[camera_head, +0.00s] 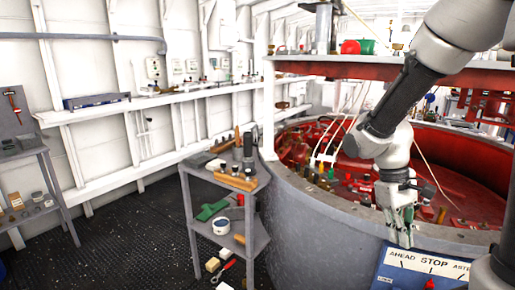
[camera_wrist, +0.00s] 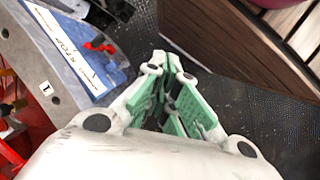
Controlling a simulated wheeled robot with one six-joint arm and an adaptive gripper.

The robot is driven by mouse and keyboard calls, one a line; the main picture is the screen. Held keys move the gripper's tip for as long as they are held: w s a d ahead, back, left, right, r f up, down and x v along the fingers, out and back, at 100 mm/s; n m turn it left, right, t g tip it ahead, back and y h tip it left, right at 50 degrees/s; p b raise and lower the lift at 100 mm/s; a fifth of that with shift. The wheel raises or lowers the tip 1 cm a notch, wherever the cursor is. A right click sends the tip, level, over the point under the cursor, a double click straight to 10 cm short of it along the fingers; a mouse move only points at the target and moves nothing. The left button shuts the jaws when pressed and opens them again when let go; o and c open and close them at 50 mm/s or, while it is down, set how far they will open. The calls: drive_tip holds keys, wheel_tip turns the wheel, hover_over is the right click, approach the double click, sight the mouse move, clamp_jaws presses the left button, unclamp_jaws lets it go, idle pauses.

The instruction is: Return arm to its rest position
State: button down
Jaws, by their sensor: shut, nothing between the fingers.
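My arm (camera_head: 405,80) comes down from the upper right in the head view and bends in the middle. My gripper (camera_head: 403,228) hangs at its end, pointing down over the grey rim of the large round tub (camera_head: 320,235). The wrist view shows my gripper (camera_wrist: 172,85) with its green-padded fingers shut and nothing between them. Below and beside it in the wrist view is the blue and white panel (camera_wrist: 80,62) with a red knob. This panel also shows in the head view (camera_head: 425,262), with the words AHEAD and STOP.
A grey shelf cart (camera_head: 215,180) with tools stands left of the tub. A red beam shelf (camera_head: 330,68) crosses above the tub. White wall shelves (camera_head: 150,104) run along the left. The dark deck floor (camera_head: 120,235) at the left is mostly clear.

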drive_tip(key=s+d+r+m+t+y, duration=0.1)
drive_tip(key=s+r+t, duration=0.2)
drive_tip(key=r, duration=0.4)
drive_tip(key=s+d+r+m+t+y, duration=0.1)
drive_tip(key=s+r+t, duration=0.3)
drive_tip(key=r, duration=0.4)
drive_tip(key=shift+s+d+m, duration=0.25)
drive_tip(key=shift+s+m, duration=0.15)
drive_tip(key=shift+m, duration=0.4)
